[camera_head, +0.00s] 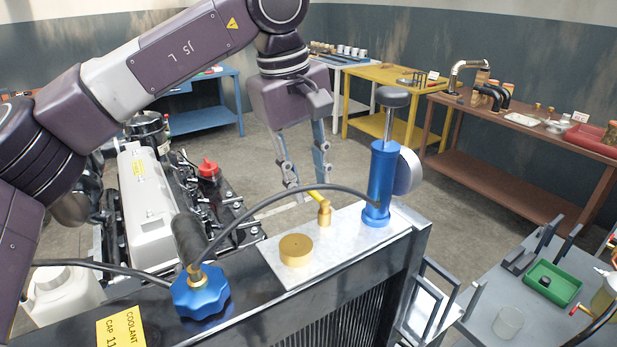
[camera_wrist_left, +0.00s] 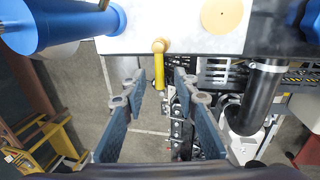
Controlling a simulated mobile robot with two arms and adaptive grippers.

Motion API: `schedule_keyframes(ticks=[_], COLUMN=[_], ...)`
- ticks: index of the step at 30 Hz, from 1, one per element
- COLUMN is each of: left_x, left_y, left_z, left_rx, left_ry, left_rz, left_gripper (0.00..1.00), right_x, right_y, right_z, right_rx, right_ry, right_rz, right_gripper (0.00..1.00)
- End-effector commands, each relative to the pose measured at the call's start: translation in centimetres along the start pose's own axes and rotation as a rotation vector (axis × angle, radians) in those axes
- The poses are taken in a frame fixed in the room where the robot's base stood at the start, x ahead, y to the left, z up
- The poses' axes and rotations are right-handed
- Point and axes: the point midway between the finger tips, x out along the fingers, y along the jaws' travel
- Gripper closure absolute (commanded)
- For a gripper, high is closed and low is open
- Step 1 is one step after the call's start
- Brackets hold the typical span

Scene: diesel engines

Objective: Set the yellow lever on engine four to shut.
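The yellow lever (camera_head: 315,195) sits on a small brass valve (camera_head: 324,214) standing on a pale plate (camera_head: 342,243) on top of the radiator. The lever points away from the plate, out over its far edge. In the left wrist view the lever (camera_wrist_left: 160,72) hangs from the valve toward my fingers. My left gripper (camera_head: 308,184) is open and empty, just beyond the lever's free end. In the left wrist view my left gripper (camera_wrist_left: 160,84) has the lever's end roughly centred between its fingertips; contact cannot be told. My right gripper is not in view. No engine number is readable.
A blue pump cylinder (camera_head: 380,185) stands right of the valve, and a brass cap (camera_head: 296,250) lies left. The engine's grey cover (camera_head: 150,205) is at left.

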Motion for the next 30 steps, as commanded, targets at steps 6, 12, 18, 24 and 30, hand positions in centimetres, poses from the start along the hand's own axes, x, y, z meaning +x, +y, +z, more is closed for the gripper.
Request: schedule_keyframes(ticks=[6, 12, 18, 24, 30], left_x=[-0.1, -2.4, -6.8, -10.3, -11.9], left_y=[0.0, 0.1, 0.1, 0.1, 0.0], left_z=[0.0, 0.0, 0.0, 0.0, 0.0], left_rx=[0.001, 0.0, 0.0, 0.0, 0.001], left_ry=[0.0, 0.002, 0.001, 0.002, 0.0], left_rz=[0.0, 0.004, 0.003, 0.002, 0.001], left_gripper=[0.73, 0.73, 0.73, 0.73, 0.73], right_x=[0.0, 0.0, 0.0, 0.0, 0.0], right_y=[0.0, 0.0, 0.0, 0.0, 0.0], right_z=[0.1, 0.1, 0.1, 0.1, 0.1], right_rx=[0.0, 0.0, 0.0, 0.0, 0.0], right_ry=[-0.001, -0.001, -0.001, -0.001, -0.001], right_rz=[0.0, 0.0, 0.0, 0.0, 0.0], right_gripper=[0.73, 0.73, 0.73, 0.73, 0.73])
